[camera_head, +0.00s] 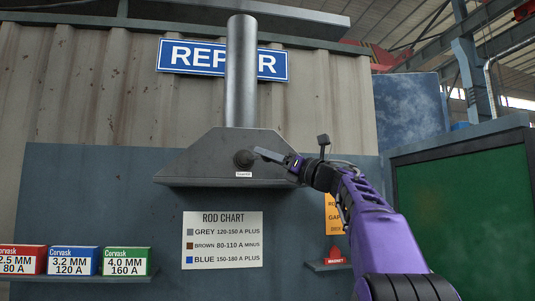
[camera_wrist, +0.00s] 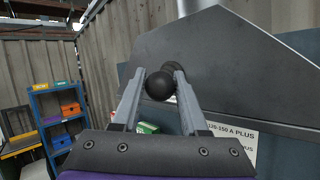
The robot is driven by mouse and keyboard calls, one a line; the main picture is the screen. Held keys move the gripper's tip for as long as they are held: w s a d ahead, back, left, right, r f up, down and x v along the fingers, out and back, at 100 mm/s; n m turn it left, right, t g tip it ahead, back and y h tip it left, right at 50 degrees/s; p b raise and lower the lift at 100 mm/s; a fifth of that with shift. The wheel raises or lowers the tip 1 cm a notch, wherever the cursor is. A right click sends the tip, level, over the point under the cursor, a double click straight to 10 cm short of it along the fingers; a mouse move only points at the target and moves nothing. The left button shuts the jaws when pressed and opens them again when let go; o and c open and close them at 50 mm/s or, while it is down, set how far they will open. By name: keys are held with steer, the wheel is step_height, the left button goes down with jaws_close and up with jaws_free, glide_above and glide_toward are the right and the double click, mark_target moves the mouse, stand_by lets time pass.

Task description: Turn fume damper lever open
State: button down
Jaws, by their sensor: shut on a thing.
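The fume damper lever (camera_head: 243,158) is dark and sits on the front of the grey fume hood (camera_head: 195,162), above a small white label. In the wrist view its round black knob (camera_wrist: 159,86) lies between the two fingers, with the hood (camera_wrist: 235,70) behind it. My gripper (camera_head: 257,151) reaches in from the right at the lever. In the wrist view my gripper (camera_wrist: 158,74) is shut on the knob, one finger on each side. The lever's arm is mostly hidden behind the knob, so I cannot tell its angle.
A metal pipe (camera_head: 241,70) rises from the hood past a blue sign (camera_head: 180,55). A rod chart (camera_head: 222,240) hangs below. Coloured boxes (camera_head: 73,261) stand on a shelf at the lower left. A green panel (camera_head: 465,215) stands at the right.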

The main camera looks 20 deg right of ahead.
steer(key=shift+c, duration=2.2)
jaws_free()
steer(key=b+v, duration=0.5)
steer(key=v, duration=1.2)
steer(key=shift+d+f, duration=0.15)
steer(key=shift+s, duration=0.15)
